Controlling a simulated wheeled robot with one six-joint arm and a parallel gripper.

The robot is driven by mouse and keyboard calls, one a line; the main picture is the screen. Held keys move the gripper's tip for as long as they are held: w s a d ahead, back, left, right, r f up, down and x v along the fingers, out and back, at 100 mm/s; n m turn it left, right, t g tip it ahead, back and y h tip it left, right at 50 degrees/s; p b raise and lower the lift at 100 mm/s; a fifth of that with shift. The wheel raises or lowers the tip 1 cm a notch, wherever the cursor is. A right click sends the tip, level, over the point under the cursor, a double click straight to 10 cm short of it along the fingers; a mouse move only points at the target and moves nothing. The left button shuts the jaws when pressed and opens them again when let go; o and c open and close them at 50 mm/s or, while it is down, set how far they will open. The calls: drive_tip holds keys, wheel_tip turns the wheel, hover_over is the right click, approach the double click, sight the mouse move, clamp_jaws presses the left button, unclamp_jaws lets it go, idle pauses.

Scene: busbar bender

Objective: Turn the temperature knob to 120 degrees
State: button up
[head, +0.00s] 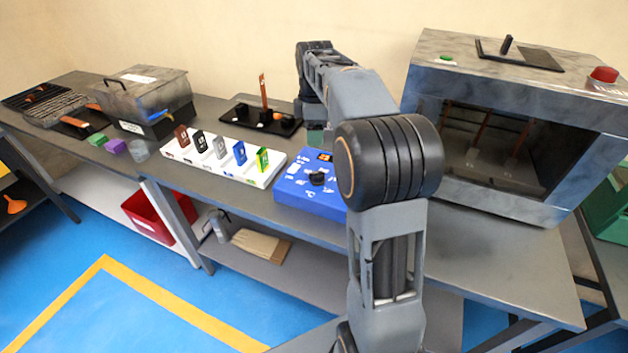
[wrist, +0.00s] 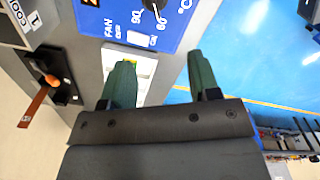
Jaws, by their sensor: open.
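The blue control box (head: 300,196) stands on the bench, partly hidden behind my arm. Its black knob (head: 318,178) is on the top face, near a small orange display (head: 325,157). In the wrist view the blue panel (wrist: 115,12) is at the top edge, with "FAN", "90", "60" and "°C" marks. The black knob (wrist: 152,4) is cut off there, so its pointer setting cannot be read. My gripper (wrist: 160,65) is open and empty, with two green fingers apart. The panel and knob lie beyond the fingertips, not between them.
A white rack (head: 225,162) of coloured tags stands left of the box. Behind it is a black plate with an orange lever (head: 263,92), also in the wrist view (wrist: 40,100). A large grey oven (head: 520,70) stands at right. A lidded metal box (head: 150,95) is at left.

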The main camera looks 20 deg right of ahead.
sight(315, 173)
drive_tip(key=shift+n, duration=0.3)
drive_tip(key=f, duration=1.4)
drive_tip(key=shift+w+d+f+b, duration=0.25)
drive_tip(key=shift+w+f+b, duration=0.1)
drive_tip(key=shift+w+b, duration=0.05)
drive_tip(key=shift+c, duration=0.2)
drive_tip(key=c, duration=0.8)
